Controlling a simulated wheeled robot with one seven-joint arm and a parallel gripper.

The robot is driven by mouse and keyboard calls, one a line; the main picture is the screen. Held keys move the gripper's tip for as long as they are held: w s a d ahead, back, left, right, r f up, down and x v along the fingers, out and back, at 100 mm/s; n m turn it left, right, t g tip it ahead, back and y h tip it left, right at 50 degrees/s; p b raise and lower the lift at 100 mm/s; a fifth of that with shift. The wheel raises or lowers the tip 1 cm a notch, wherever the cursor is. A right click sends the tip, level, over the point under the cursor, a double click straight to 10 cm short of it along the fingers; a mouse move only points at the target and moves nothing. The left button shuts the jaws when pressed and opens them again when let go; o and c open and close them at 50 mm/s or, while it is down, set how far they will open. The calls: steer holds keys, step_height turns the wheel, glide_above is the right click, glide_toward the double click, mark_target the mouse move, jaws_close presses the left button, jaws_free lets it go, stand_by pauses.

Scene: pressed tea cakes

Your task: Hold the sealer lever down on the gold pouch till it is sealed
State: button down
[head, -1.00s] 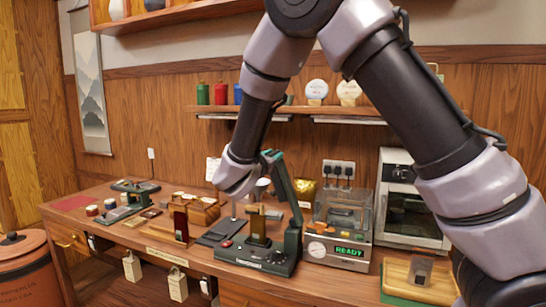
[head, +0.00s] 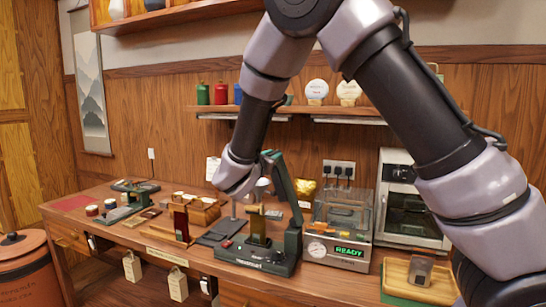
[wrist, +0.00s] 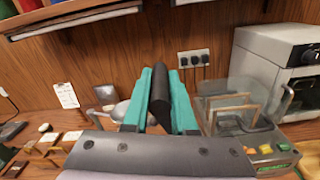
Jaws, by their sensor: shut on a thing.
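The sealer (head: 262,262) is a dark green machine on the counter, with a red button at its front left. Its lever (head: 287,190) is a green arm that stands steeply raised from the back right of the base. A gold pouch (head: 258,228) stands upright on the sealer, below the lever. My gripper (wrist: 160,100) is at the lever's upper end. In the wrist view its teal fingers are shut on the black grip (wrist: 161,88). In the head view my wrist hides part of this contact.
A vacuum machine (head: 336,250) showing READY stands close on the sealer's right, with a white oven (head: 412,205) beyond it. Another gold packet (head: 305,188) is behind, near the wall. A wooden caddy (head: 205,212) is to the left. A shelf (head: 330,118) hangs above.

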steer(key=shift+f, duration=0.2)
steer(key=w+a+f+n, duration=0.4)
steer(key=a+f+n, duration=0.35)
steer(key=a, duration=0.35)
steer(key=w+a+f+n, duration=0.1)
steer(key=a+f+n, duration=0.1)
steer(key=f, duration=0.5)
steer(key=a+f+n, duration=0.2)
steer(key=f+n, duration=0.2)
steer(key=f, duration=0.2)
steer(key=shift+w+a+f+n, duration=0.2)
steer(key=shift+w+f+n, duration=0.15)
steer(key=shift+f, duration=0.2)
steer(key=c, duration=0.7)
jaws_free()
steer(key=shift+f, duration=0.1)
